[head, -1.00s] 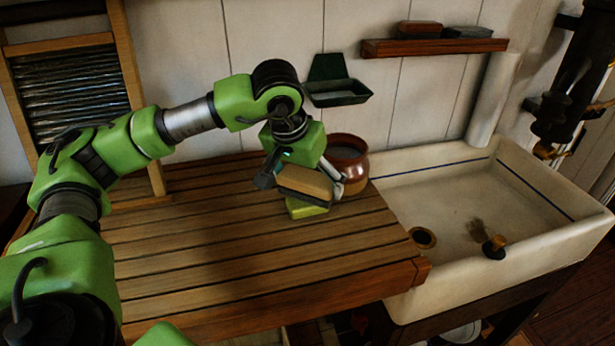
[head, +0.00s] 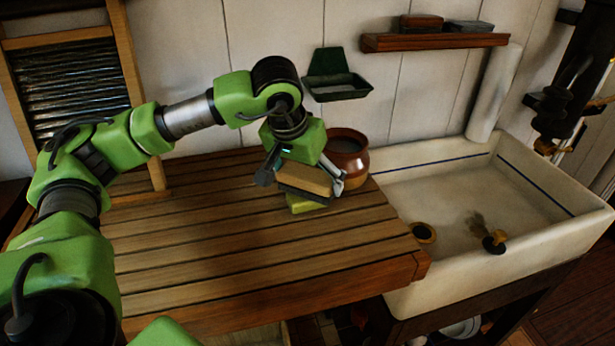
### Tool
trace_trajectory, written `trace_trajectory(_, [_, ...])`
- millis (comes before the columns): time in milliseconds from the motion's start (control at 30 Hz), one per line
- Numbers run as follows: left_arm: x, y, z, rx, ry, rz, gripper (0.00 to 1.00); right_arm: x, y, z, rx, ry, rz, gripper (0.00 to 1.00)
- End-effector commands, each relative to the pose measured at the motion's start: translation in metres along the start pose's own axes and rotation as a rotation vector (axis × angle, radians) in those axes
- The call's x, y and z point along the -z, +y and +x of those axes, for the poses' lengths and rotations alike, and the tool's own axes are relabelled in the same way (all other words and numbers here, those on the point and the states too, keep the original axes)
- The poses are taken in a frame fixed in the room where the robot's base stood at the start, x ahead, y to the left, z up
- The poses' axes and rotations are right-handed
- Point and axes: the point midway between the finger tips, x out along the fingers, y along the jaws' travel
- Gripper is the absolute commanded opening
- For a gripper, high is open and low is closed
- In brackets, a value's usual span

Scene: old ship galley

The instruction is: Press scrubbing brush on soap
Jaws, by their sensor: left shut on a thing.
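My left gripper (head: 300,180) is shut on the scrubbing brush (head: 306,179), a tan wooden block with a darker strip along its lower side. The gripper holds the brush right over the soap (head: 305,204), a yellow-green bar on the slatted wooden board. The brush hides most of the soap's top. Brush and soap look to be touching or nearly so; I cannot tell for certain. My right gripper is not in view.
A brown pot (head: 347,158) stands just right of and behind the left gripper. A white sink (head: 470,215) adjoins the board on the right. A washboard (head: 72,90) leans at the left. A green wall dish (head: 337,88) hangs behind. The board's front is clear.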

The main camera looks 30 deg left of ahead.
Motion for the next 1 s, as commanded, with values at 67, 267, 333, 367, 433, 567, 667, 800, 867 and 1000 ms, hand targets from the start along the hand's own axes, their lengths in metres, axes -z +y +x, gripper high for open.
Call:
trace_trajectory(67, [-0.0003,0.0001,0.0012,0.0,0.001,0.0,0.59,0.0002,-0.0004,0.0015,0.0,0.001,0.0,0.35])
trace_trajectory(267, [-0.0012,0.0002,0.0034,0.0,0.001,0.0,0.59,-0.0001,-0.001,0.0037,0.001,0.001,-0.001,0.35])
trace_trajectory(333, [-0.0015,0.0002,0.0042,0.0,0.001,0.0,0.59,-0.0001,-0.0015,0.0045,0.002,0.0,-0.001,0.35])
trace_trajectory(367, [-0.0017,0.0002,0.0045,0.0,0.001,0.0,0.59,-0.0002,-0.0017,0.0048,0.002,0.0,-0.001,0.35])
trace_trajectory(433, [-0.002,0.0002,0.0053,0.0,0.001,0.0,0.59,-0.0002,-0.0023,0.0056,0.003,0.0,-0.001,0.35])
trace_trajectory(567, [-0.0026,0.0002,0.0067,0.0,0.001,0.0,0.59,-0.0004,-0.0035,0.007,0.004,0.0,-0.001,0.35])
trace_trajectory(667, [-0.0031,0.0002,0.0079,0.0,0.001,0.0,0.59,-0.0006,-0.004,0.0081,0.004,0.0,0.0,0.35])
trace_trajectory(800, [-0.0029,0.0002,0.0072,0.0,0.001,0.0,0.59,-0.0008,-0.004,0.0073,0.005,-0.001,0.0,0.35])
trace_trajectory(867, [-0.003,0.0002,0.0073,0.0,0.0,0.0,0.59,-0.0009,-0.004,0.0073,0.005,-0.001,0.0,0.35])
trace_trajectory(1000, [-0.0032,0.0002,0.0077,0.0,0.0,0.0,0.59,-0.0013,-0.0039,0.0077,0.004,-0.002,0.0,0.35])
